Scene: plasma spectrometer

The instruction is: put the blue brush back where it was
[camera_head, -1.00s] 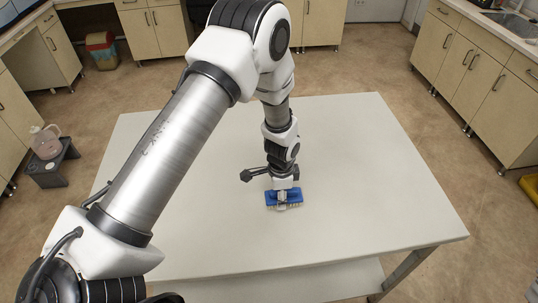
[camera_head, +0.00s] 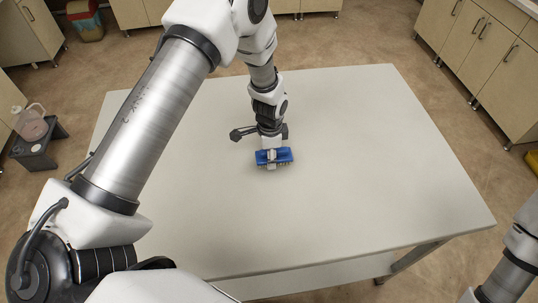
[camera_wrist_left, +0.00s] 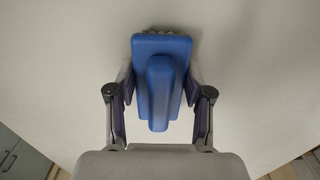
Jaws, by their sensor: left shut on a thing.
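The blue brush (camera_head: 282,156) is at my left gripper (camera_head: 272,156), over the middle of the white table (camera_head: 370,170). In the left wrist view the brush (camera_wrist_left: 160,48) has a blue back with a raised blue handle, and pale bristles show at its far edge. My left gripper (camera_wrist_left: 160,95) has a finger on each side of the brush and is shut on it. I cannot tell whether the bristles touch the tabletop. In the head view part of my right arm shows at the lower right; its gripper is out of view.
The tabletop around the brush is bare. A small grey stool (camera_head: 40,145) with a pinkish jug (camera_head: 30,122) stands on the floor at left. Cabinets (camera_head: 490,50) line the room at the back and right. A yellow object (camera_head: 532,160) shows at the right edge.

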